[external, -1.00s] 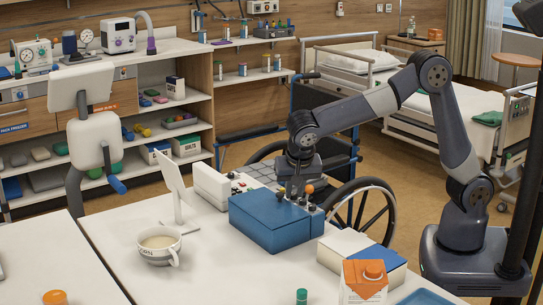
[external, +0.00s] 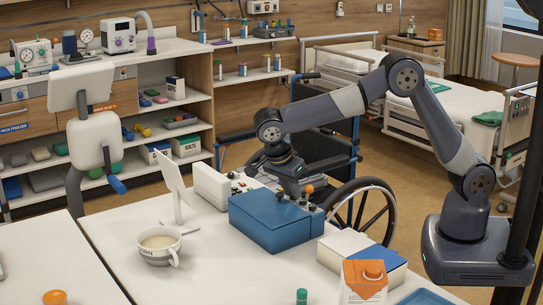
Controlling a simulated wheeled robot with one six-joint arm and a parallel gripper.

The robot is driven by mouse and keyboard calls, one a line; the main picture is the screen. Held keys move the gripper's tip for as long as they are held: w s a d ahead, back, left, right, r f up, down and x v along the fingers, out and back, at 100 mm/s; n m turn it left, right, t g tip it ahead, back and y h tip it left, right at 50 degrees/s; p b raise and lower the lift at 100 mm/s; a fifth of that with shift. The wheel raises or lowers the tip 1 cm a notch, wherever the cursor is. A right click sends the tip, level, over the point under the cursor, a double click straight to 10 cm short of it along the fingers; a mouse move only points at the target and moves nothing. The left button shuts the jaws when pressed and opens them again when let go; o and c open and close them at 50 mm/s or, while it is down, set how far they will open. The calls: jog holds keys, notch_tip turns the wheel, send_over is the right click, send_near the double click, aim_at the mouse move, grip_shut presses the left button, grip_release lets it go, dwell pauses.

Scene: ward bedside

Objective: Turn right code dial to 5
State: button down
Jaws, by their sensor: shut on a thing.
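My gripper (external: 291,188) points down just behind the blue box, over the far part of the table. Its jaws are shut on a small part there that I take to be the right code dial. The dial itself is hidden by the fingers and the blue box, so its number cannot be read. A white control unit (external: 211,186) with small coloured buttons stands just left of the gripper.
The blue box (external: 268,222) stands close in front of my gripper. An orange-topped knob (external: 309,189) is just right of it. A mug (external: 159,246), a white-and-blue box (external: 345,250) and an orange-and-white carton (external: 364,281) stand nearer. A wheelchair (external: 368,205) is behind the table.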

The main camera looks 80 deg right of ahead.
jog(key=m+p, duration=0.1)
jog(key=m, duration=0.1)
jog(key=m+g+y+p, duration=0.1)
jog(key=m, duration=0.1)
jog(key=shift+w+d+m+y, duration=0.1)
jog(key=shift+w+m+y, duration=0.05)
jog(key=shift+m+y, duration=0.15)
dwell(0.5)
jog(key=c, duration=1.6)
grip_release()
jog(key=v, duration=1)
jog(key=shift+w+r+p, duration=0.3)
jog(key=shift+p, duration=0.15)
jog(key=shift+f, duration=0.1)
